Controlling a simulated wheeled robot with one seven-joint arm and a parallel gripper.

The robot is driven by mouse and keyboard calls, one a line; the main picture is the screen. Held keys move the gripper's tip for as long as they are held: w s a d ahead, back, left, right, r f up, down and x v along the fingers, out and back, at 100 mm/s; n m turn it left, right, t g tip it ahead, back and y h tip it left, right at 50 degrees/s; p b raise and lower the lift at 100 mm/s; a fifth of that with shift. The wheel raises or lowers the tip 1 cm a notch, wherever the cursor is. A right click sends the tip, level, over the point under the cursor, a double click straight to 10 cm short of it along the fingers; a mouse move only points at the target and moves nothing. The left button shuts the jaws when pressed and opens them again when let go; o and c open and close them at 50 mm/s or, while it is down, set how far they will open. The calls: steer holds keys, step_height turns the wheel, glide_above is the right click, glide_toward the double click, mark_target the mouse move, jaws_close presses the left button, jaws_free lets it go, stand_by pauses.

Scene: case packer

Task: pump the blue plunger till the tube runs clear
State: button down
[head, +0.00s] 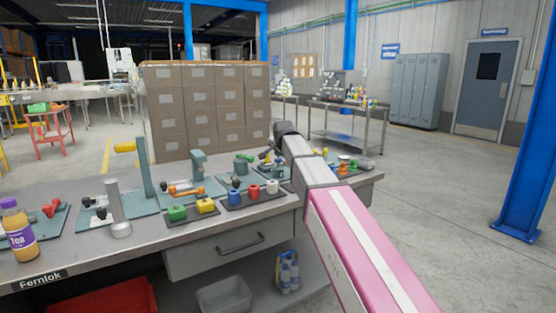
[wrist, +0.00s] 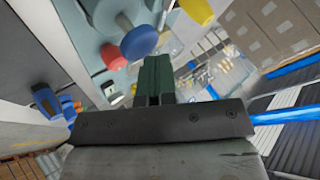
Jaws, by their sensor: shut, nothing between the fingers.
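On the bench, a blue knob-topped piece (head: 234,198) stands in a row with a red one (head: 253,192) and a white one on a dark plate. Which part is the plunger I cannot say for certain. My gripper (head: 267,156) is above the bench, behind that row, and no object shows in it. In the wrist view its dark green fingers (wrist: 154,80) are shut together. A round blue knob (wrist: 138,42) shows just past the fingertips, with a red part (wrist: 166,38) and a yellow knob (wrist: 197,10) nearby. I see no contact. I cannot make out a tube.
A green block (head: 177,213) and a yellow block (head: 206,205) sit left of the row. A teal upright fixture (head: 198,163) stands behind them. A purple-labelled bottle (head: 18,232) is at the bench's left. Stacked cartons (head: 205,105) stand behind the bench.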

mark_target(279, 159)
steer(key=shift+r, duration=0.75)
steer(key=shift+r, duration=2.45)
